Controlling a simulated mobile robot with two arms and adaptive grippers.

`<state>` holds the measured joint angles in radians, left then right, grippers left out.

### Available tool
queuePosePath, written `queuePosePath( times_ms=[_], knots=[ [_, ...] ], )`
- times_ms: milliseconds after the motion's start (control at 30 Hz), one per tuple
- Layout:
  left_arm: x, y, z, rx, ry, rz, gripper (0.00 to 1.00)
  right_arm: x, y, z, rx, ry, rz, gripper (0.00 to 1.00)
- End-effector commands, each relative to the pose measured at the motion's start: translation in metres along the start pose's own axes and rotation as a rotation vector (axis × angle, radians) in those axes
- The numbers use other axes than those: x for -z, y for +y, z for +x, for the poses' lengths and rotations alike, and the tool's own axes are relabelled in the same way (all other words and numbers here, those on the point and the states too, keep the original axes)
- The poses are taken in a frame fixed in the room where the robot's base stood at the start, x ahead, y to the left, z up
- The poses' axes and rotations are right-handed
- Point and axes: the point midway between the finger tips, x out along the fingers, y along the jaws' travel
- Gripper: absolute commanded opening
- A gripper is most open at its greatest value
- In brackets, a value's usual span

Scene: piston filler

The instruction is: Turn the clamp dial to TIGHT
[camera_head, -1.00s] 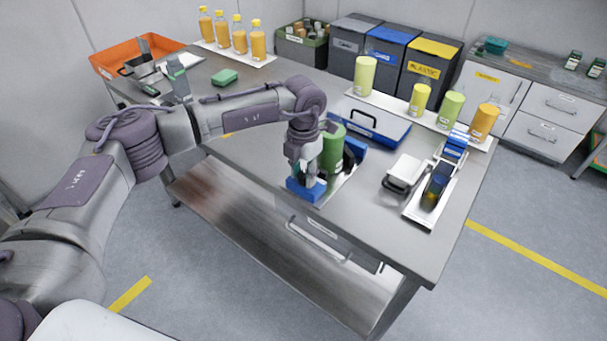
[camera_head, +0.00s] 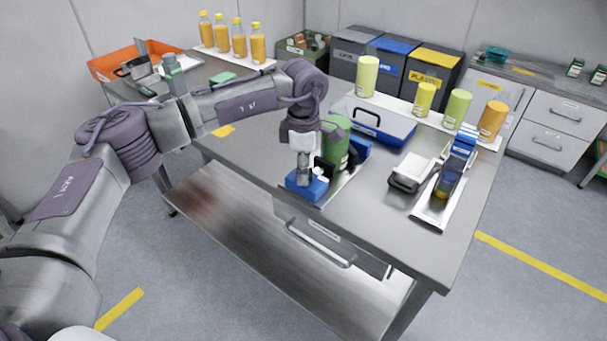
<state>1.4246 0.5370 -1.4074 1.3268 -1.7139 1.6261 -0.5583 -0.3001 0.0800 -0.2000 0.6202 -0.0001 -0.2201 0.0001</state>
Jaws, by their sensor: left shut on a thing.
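A clamp fixture stands near the front edge of the table, with a blue block (camera_head: 302,185) at its near end and a green cylinder (camera_head: 336,150) held upright on it. My left gripper (camera_head: 304,178) points down at the top of the blue block and is shut on a small part there. I take this part to be the clamp dial; the fingers hide most of it. A small white piece (camera_head: 320,174) shows beside the fingers. I cannot read the dial's marks or its setting. My right gripper is not in view.
A blue case (camera_head: 372,122) with a black handle lies behind the fixture. A white-topped device (camera_head: 411,173) and a tray with a blue-topped unit (camera_head: 462,145) stand to the right. Several yellow and green cylinders (camera_head: 458,108) line the back. The table front (camera_head: 375,220) is clear.

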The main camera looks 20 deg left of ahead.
Motion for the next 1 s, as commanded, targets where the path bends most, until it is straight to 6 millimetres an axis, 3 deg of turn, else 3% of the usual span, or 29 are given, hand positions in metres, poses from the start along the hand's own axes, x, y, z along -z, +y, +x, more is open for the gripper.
queuePosePath(
  times_ms=[500,1000],
  knots=[
    [-0.001,0.003,-0.001,-0.005,-0.002,0.433,0.03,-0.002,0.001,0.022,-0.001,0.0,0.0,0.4],
    [-0.001,0.003,-0.002,-0.005,-0.002,0.595,0.03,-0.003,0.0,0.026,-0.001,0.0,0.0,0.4]
  ],
)
